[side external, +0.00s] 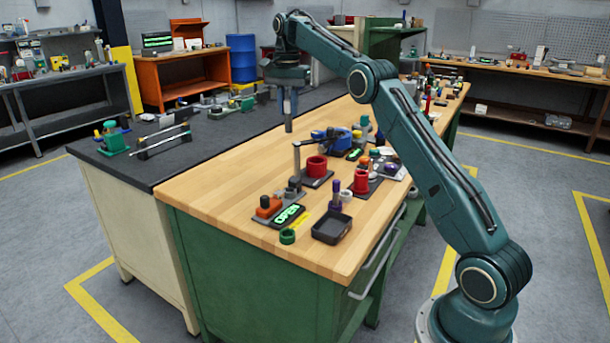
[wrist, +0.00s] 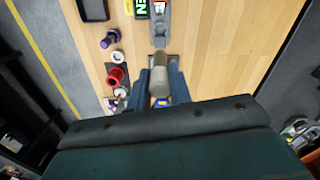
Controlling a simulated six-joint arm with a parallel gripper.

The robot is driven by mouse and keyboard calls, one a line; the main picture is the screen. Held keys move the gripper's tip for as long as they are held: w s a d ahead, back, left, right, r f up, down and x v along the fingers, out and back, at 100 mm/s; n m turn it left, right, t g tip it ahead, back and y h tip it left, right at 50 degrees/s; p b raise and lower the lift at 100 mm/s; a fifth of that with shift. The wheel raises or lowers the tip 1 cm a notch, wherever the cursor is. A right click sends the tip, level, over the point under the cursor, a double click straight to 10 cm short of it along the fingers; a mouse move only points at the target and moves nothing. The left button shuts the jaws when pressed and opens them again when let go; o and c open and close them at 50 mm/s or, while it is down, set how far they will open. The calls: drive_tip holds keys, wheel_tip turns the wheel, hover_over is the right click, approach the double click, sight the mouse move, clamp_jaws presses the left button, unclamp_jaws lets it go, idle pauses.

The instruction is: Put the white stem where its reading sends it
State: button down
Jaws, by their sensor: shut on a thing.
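In the side external view my gripper (side external: 288,128) points down above the far left part of the wooden bench top (side external: 235,160). In the wrist view its two fingers (wrist: 160,90) are shut on a pale grey cylinder (wrist: 160,77), which lies between them. Its colour is greyish, so I cannot tell for sure that it is the white stem.
A blue tool (side external: 338,139) and several small parts crowd the right side. The wood to the left is clear.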

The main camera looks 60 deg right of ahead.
drive_tip(key=shift+s, duration=0.15)
drive_tip(key=s+a+f, duration=0.3)
drive_tip(key=s+f, duration=0.2)
drive_tip(key=s, duration=0.4)
drive_tip(key=s+a+f, duration=0.2)
drive_tip(key=s+f, duration=0.4)
drive_tip(key=s, duration=0.3)
drive_tip(key=shift+a+f, duration=0.15)
drive_tip(key=shift+a, duration=0.25)
drive_tip(key=shift+f, duration=0.1)
drive_tip(key=shift+f, duration=2.9)
drive_tip(key=c, duration=1.2)
unclamp_jaws()
